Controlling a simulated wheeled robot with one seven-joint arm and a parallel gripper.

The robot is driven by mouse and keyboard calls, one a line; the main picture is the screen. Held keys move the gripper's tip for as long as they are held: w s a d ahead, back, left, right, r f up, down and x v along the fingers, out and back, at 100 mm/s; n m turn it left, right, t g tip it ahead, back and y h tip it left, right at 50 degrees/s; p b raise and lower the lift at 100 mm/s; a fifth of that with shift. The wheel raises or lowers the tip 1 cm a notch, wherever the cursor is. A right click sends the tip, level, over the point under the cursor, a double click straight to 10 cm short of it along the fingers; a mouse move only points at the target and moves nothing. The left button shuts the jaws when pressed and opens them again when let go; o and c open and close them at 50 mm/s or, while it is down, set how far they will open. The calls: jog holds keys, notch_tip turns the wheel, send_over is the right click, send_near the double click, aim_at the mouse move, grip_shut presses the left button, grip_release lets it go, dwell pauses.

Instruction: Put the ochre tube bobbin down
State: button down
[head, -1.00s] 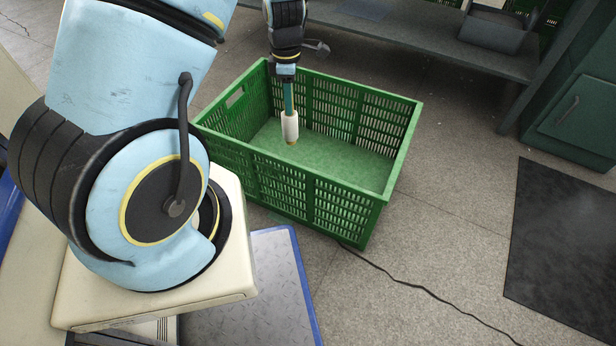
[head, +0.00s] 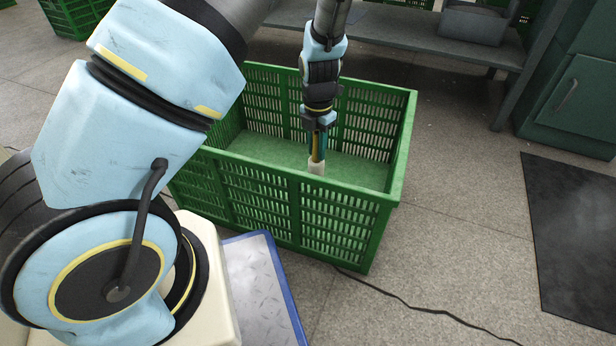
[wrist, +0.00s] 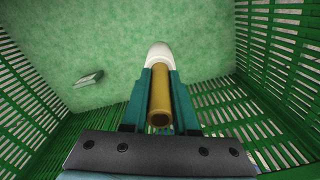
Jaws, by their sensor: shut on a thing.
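The ochre tube bobbin (wrist: 160,104) is held between the teal fingers of my gripper (wrist: 160,80). Its bare ochre end points toward the wrist camera, and white yarn (wrist: 160,54) covers the far end. In the head view my gripper (head: 317,150) points down inside the green crate (head: 290,182). The bobbin's white part (head: 316,168) shows just above the crate's near rim, and its lower end is hidden behind the near wall. I cannot tell whether the bobbin touches the crate floor.
The crate's slatted walls stand close around my gripper. The wrist view shows a small pale tag or slot (wrist: 88,79) at the left. A grey bench (head: 430,40) stands behind the crate, a green cabinet (head: 575,100) to the right. A black cable (head: 430,310) lies on the floor.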

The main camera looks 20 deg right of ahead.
aim_at(316, 169)
notch_tip(316, 169, down, 7)
jog(key=b, duration=0.3)
jog(key=shift+f+b, duration=0.2)
jog(key=shift+b, duration=0.2)
jog(key=shift+r, duration=0.1)
jog(key=c, duration=0.7)
grip_release()
